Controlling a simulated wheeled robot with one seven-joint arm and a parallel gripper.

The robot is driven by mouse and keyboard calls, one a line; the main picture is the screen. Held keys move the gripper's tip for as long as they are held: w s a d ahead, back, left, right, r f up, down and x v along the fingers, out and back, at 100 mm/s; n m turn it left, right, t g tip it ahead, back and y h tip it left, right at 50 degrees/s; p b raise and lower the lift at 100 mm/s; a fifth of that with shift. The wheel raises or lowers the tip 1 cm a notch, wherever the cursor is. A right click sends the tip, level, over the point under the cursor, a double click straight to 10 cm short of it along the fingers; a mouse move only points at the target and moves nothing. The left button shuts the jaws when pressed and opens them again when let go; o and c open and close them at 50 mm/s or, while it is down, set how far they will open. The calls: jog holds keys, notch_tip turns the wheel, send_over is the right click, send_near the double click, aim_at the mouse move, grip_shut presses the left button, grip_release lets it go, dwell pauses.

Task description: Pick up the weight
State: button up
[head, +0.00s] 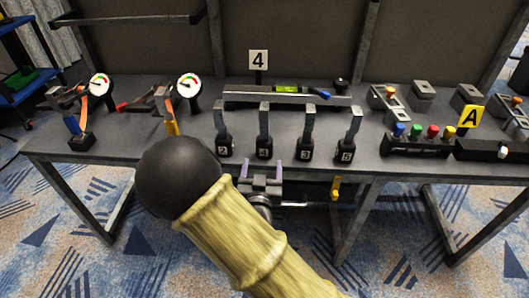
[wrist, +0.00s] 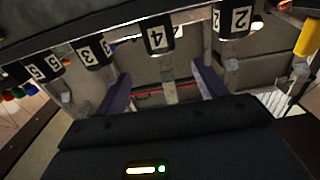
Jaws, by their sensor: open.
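Several dark weights with upright grey metal handles stand in a row near the table's front edge: weight 2 (head: 223,147), weight 4 (head: 264,153), weight 3 (head: 304,153) and weight 5 (head: 346,153). My gripper (head: 260,168) is open and empty, its purple fingers at the table's front edge just before weight 4. In the wrist view, where the row appears inverted, weight 4 (wrist: 160,36) has its handle between the open fingers (wrist: 163,88) in the picture. I cannot tell whether they reach around it. Weight 2 (wrist: 233,20) is to its right, weight 3 (wrist: 95,52) to its left.
Behind the row lies a long grey bar with a green level (head: 287,89) and a sign 4 (head: 258,60). Dial gauges (head: 188,86) stand left. A block with coloured knobs (head: 416,143) and a yellow A sign (head: 470,116) stand right. A yellow handle (head: 336,188) hangs below the edge.

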aim_at(264, 145)
jog(key=w, duration=0.6)
jog(key=shift+w+d, duration=0.1)
jog(key=shift+w, duration=0.05)
jog(key=w, duration=0.5)
jog(key=shift+w+r+b, duration=0.1)
jog(key=shift+r+b, duration=0.05)
jog(key=shift+b, duration=0.15)
grip_shut()
jog(key=shift+r, duration=0.1)
